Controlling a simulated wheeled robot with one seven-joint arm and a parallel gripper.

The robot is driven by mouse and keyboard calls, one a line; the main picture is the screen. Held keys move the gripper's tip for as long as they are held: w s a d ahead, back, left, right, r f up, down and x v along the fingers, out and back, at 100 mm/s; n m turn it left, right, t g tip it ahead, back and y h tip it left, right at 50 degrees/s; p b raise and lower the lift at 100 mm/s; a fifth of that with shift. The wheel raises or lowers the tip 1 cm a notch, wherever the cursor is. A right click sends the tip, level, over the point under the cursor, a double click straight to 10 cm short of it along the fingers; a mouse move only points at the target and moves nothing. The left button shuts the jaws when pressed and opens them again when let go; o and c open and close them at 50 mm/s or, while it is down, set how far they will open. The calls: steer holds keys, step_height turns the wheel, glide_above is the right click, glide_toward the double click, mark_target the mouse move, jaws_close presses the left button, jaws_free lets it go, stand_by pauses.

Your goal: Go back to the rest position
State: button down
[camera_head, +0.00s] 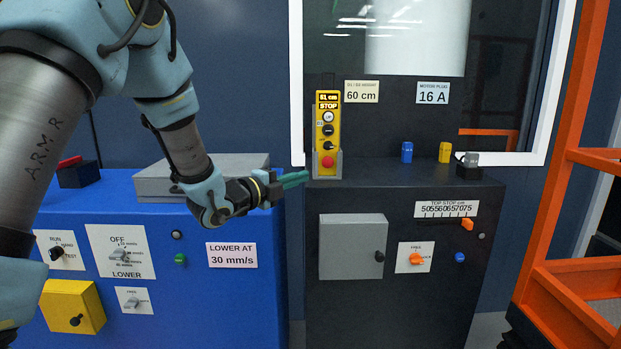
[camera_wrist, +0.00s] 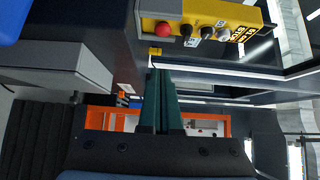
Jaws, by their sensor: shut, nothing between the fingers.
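My gripper (camera_head: 295,179) has green fingers and is shut and empty. In the head view it points right, above the right edge of the blue cabinet's top and just left of the dark cabinet (camera_head: 300,262). In the wrist view the closed fingers (camera_wrist: 161,72) point toward the picture's top, apart from the yellow control pendant (camera_wrist: 205,20). In the head view the pendant (camera_head: 327,138) stands upright in its holder, with a red button low down and a display reading 61 cm. My arm reaches in from the left over the blue cabinet (camera_head: 190,300).
A grey box (camera_head: 155,178) lies on the blue cabinet behind my wrist. A blue plug (camera_head: 407,152), a yellow plug (camera_head: 445,151) and a grey socket (camera_head: 470,165) stand on the dark cabinet. An orange frame (camera_head: 556,180) rises at right. A grey door (camera_head: 350,246) faces front.

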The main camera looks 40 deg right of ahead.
steer(key=shift+s+a, duration=0.1)
steer(key=shift+a, duration=0.65)
steer(key=w+a+n+t, duration=0.1)
steer(key=w, duration=0.1)
steer(key=w+a+n+t+y, duration=0.1)
steer(key=w+a, duration=0.1)
steer(key=w+a+f+n+t+y, duration=0.1)
steer(key=a+n, duration=0.1)
steer(key=shift+w+f, duration=0.1)
steer(key=shift+w, duration=0.3)
steer(key=w+a+f+n+t+y, duration=0.1)
steer(key=w+a+f+n+y, duration=0.2)
steer(key=a+n, duration=0.5)
steer(key=w+a+f+n+t+y, duration=0.15)
steer(key=a+n+y, duration=0.3)
steer(key=a, duration=0.85)
steer(key=w+a+f+n+y, duration=0.1)
steer(key=a+f+n+y, duration=0.2)
steer(key=a+n+y, duration=0.5)
steer(key=s+a+f+n+g, duration=0.1)
steer(key=s+a+n+g, duration=0.25)
steer(key=s+a, duration=0.4)
steer(key=s+a+f+n+g, duration=0.2)
steer(key=s+a+n, duration=0.3)
steer(key=s+a, duration=0.25)
step_height(320, 180, up, 14)
steer(key=a+p, duration=0.1)
steer(key=p, duration=1.3)
steer(key=shift+r+n, duration=0.2)
steer(key=shift+n, duration=0.1)
